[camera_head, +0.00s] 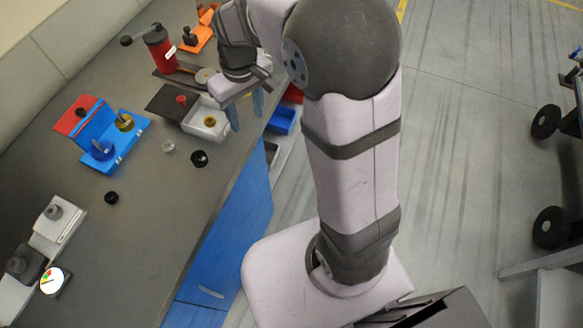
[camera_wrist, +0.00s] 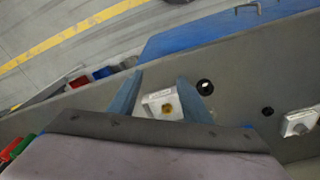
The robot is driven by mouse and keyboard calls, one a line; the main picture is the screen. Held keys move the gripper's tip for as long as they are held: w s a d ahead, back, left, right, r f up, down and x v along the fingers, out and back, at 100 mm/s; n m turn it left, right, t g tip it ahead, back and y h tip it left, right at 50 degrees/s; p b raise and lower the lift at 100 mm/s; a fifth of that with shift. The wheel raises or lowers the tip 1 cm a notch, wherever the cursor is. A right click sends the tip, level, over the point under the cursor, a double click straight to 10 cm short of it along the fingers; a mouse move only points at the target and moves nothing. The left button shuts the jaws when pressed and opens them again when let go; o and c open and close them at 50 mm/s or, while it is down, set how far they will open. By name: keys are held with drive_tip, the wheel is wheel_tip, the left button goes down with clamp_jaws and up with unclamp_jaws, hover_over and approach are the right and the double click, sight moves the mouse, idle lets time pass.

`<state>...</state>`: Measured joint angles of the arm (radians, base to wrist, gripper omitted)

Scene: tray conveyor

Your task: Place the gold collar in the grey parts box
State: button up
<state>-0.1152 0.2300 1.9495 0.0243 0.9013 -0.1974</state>
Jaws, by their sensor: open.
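The grey parts box (camera_head: 219,132) is a small pale open box on the bench, and it also shows in the wrist view (camera_wrist: 149,101). A gold collar (camera_head: 210,121) lies inside it, seen in the wrist view too (camera_wrist: 167,108). My gripper (camera_head: 246,108) is open, with its blue fingers pointing down to the right of the box in the head view. In the wrist view my gripper (camera_wrist: 159,80) has the box showing between its spread fingers.
A blue and red fixture (camera_head: 92,124) with another gold-coloured part (camera_head: 124,121) stands to the left. A black ring (camera_head: 199,158), a clear ring (camera_head: 168,146) and a black knob (camera_head: 112,198) lie on the bench. A blue bin (camera_head: 283,120) is beyond the bench edge. A red grinder-like device (camera_head: 159,48) stands behind.

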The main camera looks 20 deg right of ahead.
drive_tip(key=s+d+f+m, duration=0.1)
drive_tip(key=s+d+f, duration=0.1)
drive_tip(key=s, duration=0.6)
drive_tip(key=s+d+f+m, duration=0.2)
drive_tip(key=s+d, duration=0.1)
drive_tip(key=s, duration=0.5)
drive_tip(key=shift+s+f+g, duration=0.15)
drive_tip(key=shift+g, duration=0.25)
drive_tip(key=shift+c, duration=0.2)
